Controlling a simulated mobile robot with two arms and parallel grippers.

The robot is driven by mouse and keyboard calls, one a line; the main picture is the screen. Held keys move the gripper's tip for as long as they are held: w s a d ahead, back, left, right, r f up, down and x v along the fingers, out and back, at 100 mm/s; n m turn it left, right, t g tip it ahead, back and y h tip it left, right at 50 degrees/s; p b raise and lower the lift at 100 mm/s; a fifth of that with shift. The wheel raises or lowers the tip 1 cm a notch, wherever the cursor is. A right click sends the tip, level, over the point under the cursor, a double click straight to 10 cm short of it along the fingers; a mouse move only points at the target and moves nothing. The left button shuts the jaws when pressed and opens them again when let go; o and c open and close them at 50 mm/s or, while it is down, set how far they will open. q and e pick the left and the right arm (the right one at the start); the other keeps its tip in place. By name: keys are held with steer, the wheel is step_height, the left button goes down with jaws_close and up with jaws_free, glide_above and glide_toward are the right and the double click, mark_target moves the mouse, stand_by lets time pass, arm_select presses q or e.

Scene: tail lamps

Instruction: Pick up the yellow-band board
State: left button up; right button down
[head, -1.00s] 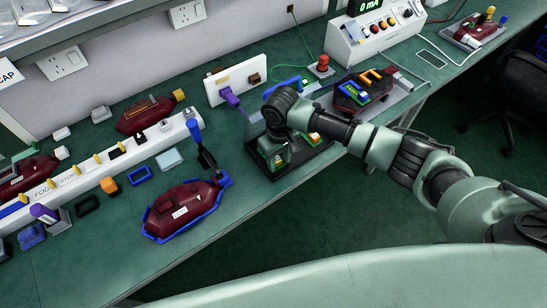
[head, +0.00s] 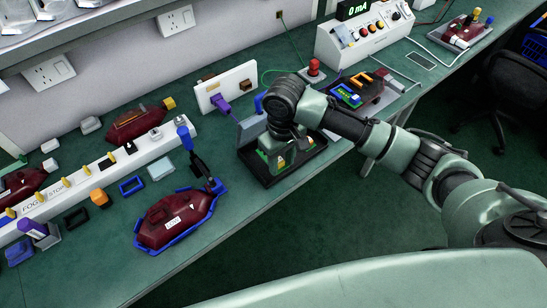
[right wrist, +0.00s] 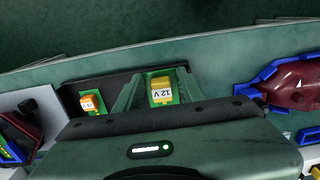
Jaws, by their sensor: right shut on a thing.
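The yellow-band board (right wrist: 162,90) is a green board with a yellow block marked "12 V". In the right wrist view it sits between the two fingers of my right gripper (right wrist: 155,92), which is shut on it. In the head view my right gripper (head: 274,160) points down over the black tray (head: 262,178), and its fingers hide most of the board. I cannot tell whether the board is clear of the tray floor. A second green board with an orange block (right wrist: 90,103) lies in the tray beside it. My left gripper is not in view.
A dark red lamp in a blue holder (head: 176,222) lies left of the tray. The bench's front edge is close to the tray.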

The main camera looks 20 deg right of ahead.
steer(key=s+d, duration=0.2)
steer(key=s, duration=0.5)
steer(key=s+d+b, duration=0.1)
steer(key=s+d, duration=0.2)
steer(key=s, duration=0.5)
steer(key=shift+d, duration=0.25)
steer(key=c, duration=1.6)
jaws_free()
steer(key=shift+c, duration=0.2)
jaws_close()
